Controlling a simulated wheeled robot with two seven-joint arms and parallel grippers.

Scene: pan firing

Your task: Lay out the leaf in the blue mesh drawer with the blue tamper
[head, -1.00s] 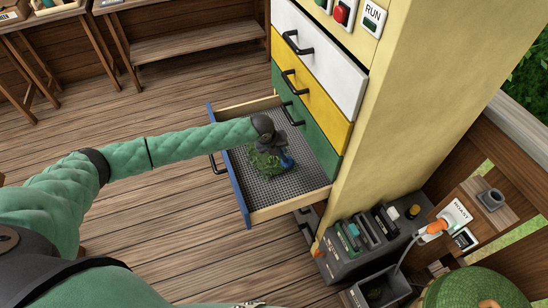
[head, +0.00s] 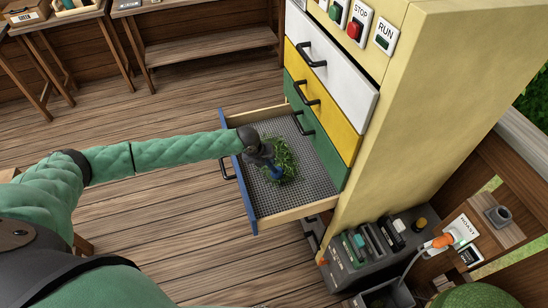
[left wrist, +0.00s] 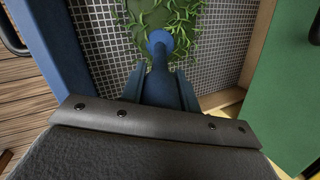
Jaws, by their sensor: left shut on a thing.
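The blue mesh drawer (head: 237,172) is pulled open from the cabinet, with a blue front, pale wooden sides and a grey mesh floor. Green leaf (head: 287,160) lies in a loose heap around the middle of the mesh, with bare mesh around it. It also shows in the left wrist view (left wrist: 150,22), beyond the tamper. My left gripper (head: 266,158) is over the drawer, shut on the blue tamper (head: 276,173), whose lower end is at the leaf. In the left wrist view the tamper (left wrist: 160,45) points away between the fingers. Whether it presses the leaf is unclear. My right gripper is not in view.
The yellow cabinet (head: 420,110) with white, yellow and green drawers (head: 318,150) rises right beside the open drawer. A dark unit with switches (head: 375,240) and an orange plug (head: 440,240) stand at lower right. Wooden tables (head: 200,52) are at the back. Floor at left is open.

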